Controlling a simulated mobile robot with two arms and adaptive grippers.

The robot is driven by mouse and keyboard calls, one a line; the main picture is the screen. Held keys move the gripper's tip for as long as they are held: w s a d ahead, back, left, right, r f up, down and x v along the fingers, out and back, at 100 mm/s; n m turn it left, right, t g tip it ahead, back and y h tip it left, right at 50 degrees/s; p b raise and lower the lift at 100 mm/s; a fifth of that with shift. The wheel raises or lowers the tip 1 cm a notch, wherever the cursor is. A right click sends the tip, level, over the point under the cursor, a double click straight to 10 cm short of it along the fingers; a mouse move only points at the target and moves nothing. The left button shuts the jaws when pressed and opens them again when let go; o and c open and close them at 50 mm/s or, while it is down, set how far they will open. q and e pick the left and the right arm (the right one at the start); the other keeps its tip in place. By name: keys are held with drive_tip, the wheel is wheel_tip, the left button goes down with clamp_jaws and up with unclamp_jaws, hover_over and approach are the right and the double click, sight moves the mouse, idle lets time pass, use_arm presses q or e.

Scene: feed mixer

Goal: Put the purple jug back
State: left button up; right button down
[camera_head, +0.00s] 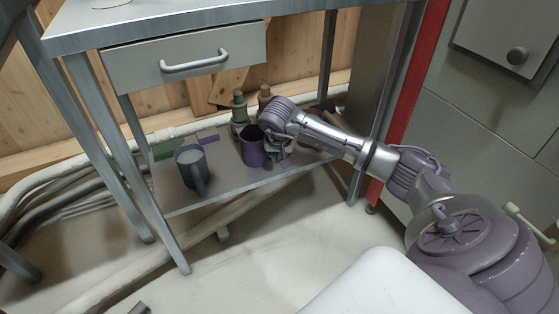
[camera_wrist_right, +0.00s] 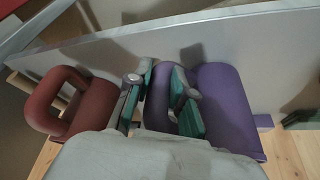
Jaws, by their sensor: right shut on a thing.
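The purple jug (camera_head: 252,150) is upright at the low shelf under the metal table, near the shelf's middle. I cannot tell whether its base touches the shelf. My right gripper (camera_head: 277,150) is at the jug's right side. In the right wrist view the gripper (camera_wrist_right: 160,98) has its green-padded fingers on both sides of the purple handle, shut on it, with the purple jug body (camera_wrist_right: 228,105) to the right. A purple patch (camera_head: 208,138) lies on the shelf, behind and left of the jug. My left gripper is not in view.
A blue-grey jug (camera_head: 190,166) stands on the shelf (camera_head: 235,184) at left, by a green patch (camera_head: 164,152). A green bottle (camera_head: 239,108) and a brown-topped bottle (camera_head: 264,96) stand behind. A red-brown jug (camera_wrist_right: 90,108) is close beside the gripper. The drawer (camera_head: 187,61) is above.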

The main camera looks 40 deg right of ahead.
drive_tip(key=shift+r, duration=0.1)
drive_tip(key=c, duration=1)
unclamp_jaws()
drive_tip(key=shift+f, duration=0.2)
drive_tip(key=shift+r, duration=0.1)
